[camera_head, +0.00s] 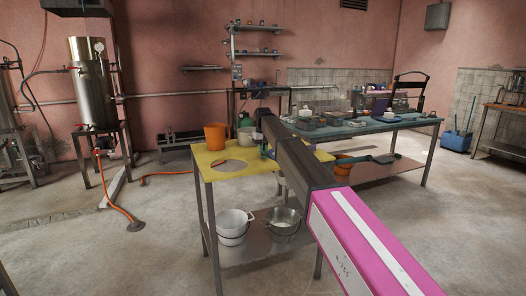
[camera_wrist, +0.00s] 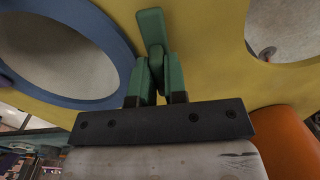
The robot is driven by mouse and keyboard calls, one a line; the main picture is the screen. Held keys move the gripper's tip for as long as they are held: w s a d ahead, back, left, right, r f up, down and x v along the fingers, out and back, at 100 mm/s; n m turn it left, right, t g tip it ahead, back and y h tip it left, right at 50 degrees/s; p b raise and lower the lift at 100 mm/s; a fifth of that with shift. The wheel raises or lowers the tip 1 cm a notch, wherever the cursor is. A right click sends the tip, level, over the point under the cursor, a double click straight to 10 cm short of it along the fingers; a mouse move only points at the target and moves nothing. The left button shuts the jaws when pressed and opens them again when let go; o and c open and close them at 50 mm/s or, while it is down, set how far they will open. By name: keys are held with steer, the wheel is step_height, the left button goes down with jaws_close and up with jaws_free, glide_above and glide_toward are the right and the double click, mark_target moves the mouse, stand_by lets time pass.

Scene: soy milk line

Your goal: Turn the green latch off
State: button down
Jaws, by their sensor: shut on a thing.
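The green latch (camera_wrist: 151,28) shows in the wrist view as a flat paddle-shaped piece over the yellow tabletop. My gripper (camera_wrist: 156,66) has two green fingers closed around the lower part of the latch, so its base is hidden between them. In the head view my gripper (camera_head: 266,151) is at the far end of my arm, over the right part of the yellow table (camera_head: 209,172). The latch is too small and too covered by my arm to make out clearly there.
An orange bucket (camera_head: 215,137) stands on the table near a round hole; it also shows in the wrist view (camera_wrist: 288,143). A blue ring (camera_wrist: 112,38) lies left of the latch. Pots (camera_head: 233,222) sit on the lower shelf. A cluttered bench (camera_head: 405,122) stands behind right.

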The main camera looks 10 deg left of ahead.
steer(key=shift+m, duration=0.4)
steer(key=c, duration=1.2)
jaws_free()
steer(key=shift+o, duration=0.2)
steer(key=shift+r, duration=0.1)
step_height(320, 180, up, 11)
